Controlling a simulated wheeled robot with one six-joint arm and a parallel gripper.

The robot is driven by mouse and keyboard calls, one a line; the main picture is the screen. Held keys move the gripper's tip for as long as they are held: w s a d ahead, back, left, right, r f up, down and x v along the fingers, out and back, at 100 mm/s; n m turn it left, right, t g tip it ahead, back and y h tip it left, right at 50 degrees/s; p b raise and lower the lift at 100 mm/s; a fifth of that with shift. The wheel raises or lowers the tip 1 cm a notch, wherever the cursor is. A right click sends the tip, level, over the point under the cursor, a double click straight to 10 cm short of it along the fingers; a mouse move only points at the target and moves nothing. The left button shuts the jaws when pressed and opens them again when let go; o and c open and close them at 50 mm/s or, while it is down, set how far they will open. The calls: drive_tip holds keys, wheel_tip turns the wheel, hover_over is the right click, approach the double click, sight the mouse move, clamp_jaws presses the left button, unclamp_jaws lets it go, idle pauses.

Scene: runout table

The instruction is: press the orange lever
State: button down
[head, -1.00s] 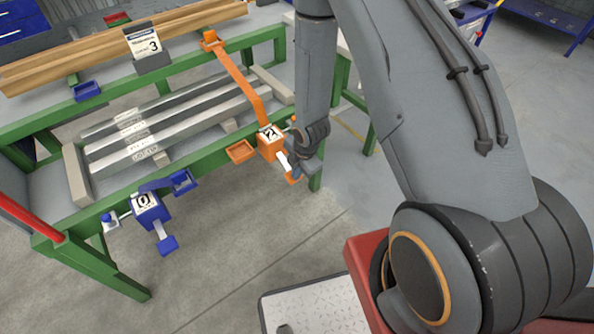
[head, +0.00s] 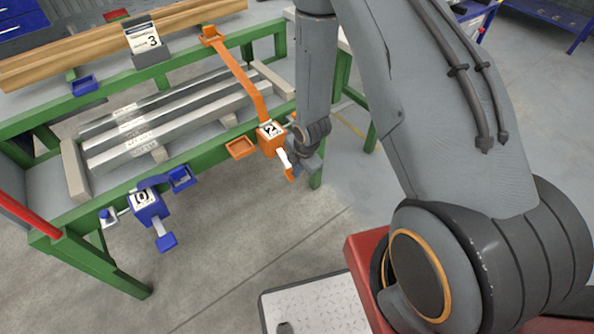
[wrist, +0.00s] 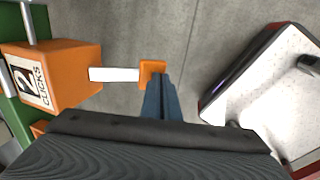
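The orange lever is a white bar (wrist: 113,74) with an orange end pad (wrist: 151,69), sticking out of an orange box (wrist: 62,76) labelled "2 CLICKS". In the head view the box (head: 271,141) sits on the table's front rail, and the pad (head: 290,174) points down and outward. My gripper (wrist: 162,78) has its two dark fingers together, with nothing seen between them. Its tips are at the pad's lower right edge in the wrist view; I cannot tell whether they touch.
A blue box (head: 146,203) with a blue-ended lever (head: 167,242) is further left on the green table frame (head: 95,262). Metal bars (head: 165,125) lie behind. The floor in front is clear.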

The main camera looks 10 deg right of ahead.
drive_tip(key=s+d+r+p, duration=0.1)
drive_tip(key=s+d+r, duration=0.2)
drive_tip(key=s+r, duration=0.4)
drive_tip(key=w+v, duration=0.1)
drive_tip(key=v, duration=0.3)
drive_tip(key=shift+a+r, duration=0.2)
drive_tip(key=shift+r, duration=0.15)
drive_tip(key=w+a+r+g+h+b, duration=0.1)
drive_tip(key=w+a+r+g+b, duration=0.1)
drive_tip(key=w+r+b, duration=0.3)
wheel_tip(320, 180, up, 4)
drive_tip(key=w+a, duration=0.1)
drive_tip(key=w, duration=0.1)
drive_tip(key=shift+w+g, duration=0.3)
drive_tip(key=shift+w, duration=0.05)
drive_tip(key=shift+f, duration=0.2)
wheel_tip(320, 180, down, 14)
idle(0.6)
